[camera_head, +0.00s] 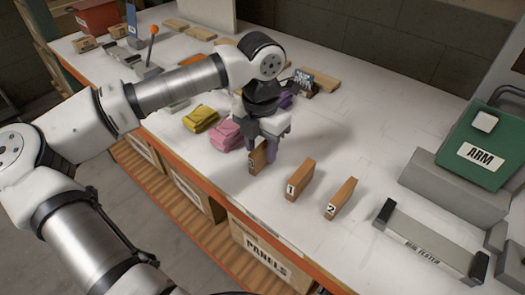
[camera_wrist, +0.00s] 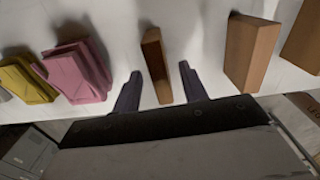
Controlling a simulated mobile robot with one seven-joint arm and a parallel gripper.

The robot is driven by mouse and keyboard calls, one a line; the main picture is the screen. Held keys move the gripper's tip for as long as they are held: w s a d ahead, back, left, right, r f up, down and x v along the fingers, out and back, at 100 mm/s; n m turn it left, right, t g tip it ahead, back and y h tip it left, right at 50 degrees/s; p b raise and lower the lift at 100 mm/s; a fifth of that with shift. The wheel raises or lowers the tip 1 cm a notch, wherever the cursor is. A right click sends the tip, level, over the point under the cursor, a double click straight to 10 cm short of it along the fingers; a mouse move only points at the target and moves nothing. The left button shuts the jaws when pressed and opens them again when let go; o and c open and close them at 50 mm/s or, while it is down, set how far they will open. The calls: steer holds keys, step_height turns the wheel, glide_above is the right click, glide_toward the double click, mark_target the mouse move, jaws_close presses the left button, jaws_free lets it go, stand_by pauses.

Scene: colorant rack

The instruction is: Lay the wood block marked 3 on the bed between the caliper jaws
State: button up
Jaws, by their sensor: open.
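My gripper (camera_head: 262,150) is open and pointing down at the front part of the bench. Its two dark fingers stand on either side of an upright brown wood block (camera_head: 257,160). In the wrist view this block (camera_wrist: 155,66) is between the fingers (camera_wrist: 160,90), with gaps on both sides. Its mark is too small to read surely. Blocks marked 1 (camera_head: 298,180) and 2 (camera_head: 341,198) stand to its right. The caliper, a long grey bed (camera_head: 428,238) with dark upright end jaws (camera_head: 384,213), lies at the right; its bed looks empty.
Pink (camera_head: 226,134) and yellow (camera_head: 201,118) folded bundles lie left of my gripper. A green box labelled ARM (camera_head: 490,145) rests on a grey base behind the caliper. An orange bench edge (camera_head: 235,205) runs along the front. The bench behind blocks 1 and 2 is clear.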

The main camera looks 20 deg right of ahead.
mark_target(261, 148)
steer(key=shift+f, duration=1.4)
jaws_close()
step_height(261, 148, up, 20)
steer(key=b, duration=0.2)
